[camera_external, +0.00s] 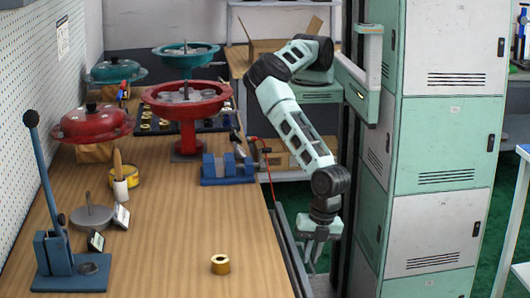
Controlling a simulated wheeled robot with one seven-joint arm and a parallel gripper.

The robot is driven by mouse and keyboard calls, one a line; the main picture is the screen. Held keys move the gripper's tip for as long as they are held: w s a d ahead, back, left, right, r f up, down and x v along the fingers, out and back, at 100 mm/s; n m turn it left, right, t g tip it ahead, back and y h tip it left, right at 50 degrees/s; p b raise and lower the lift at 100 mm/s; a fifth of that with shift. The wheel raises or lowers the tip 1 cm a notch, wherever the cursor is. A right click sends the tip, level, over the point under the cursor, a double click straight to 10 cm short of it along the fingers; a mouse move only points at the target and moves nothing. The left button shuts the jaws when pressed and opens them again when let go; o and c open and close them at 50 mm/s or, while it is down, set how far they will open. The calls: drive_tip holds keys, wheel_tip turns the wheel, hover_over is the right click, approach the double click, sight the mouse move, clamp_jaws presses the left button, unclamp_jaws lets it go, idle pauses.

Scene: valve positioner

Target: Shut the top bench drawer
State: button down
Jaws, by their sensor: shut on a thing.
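The wooden bench (165,235) runs along the left. At its right edge a narrow grey strip (287,243) shows, which looks like the top bench drawer seen from above. My gripper (308,250) hangs fingers down just right of this strip, below the level of the bench top. It is shut on what appears to be the drawer's handle. The handle is hidden by the fingers. The drawer's front is not seen clearly, and I cannot tell exactly how far it stands out.
A brass ring (220,264) lies near the bench's front right. A blue vise (228,168), a red valve body (187,103) and a blue lever press (70,255) stand on the bench. Green and white lockers (445,135) stand close on the right, leaving a narrow gap for the arm.

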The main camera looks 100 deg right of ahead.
drive_tip(key=shift+w, duration=1.2)
drive_tip(key=c, duration=1.5)
unclamp_jaws()
drive_tip(key=shift+r, duration=0.1)
drive_tip(key=s+r, duration=0.1)
drive_tip(key=r, duration=0.4)
drive_tip(key=s+r+b, duration=0.1)
drive_tip(key=r, duration=0.5)
drive_tip(key=s+r, duration=0.1)
drive_tip(key=r, duration=0.5)
drive_tip(key=shift+s+b, duration=0.15)
drive_tip(key=shift+b, duration=0.2)
drive_tip(key=shift+c, duration=0.2)
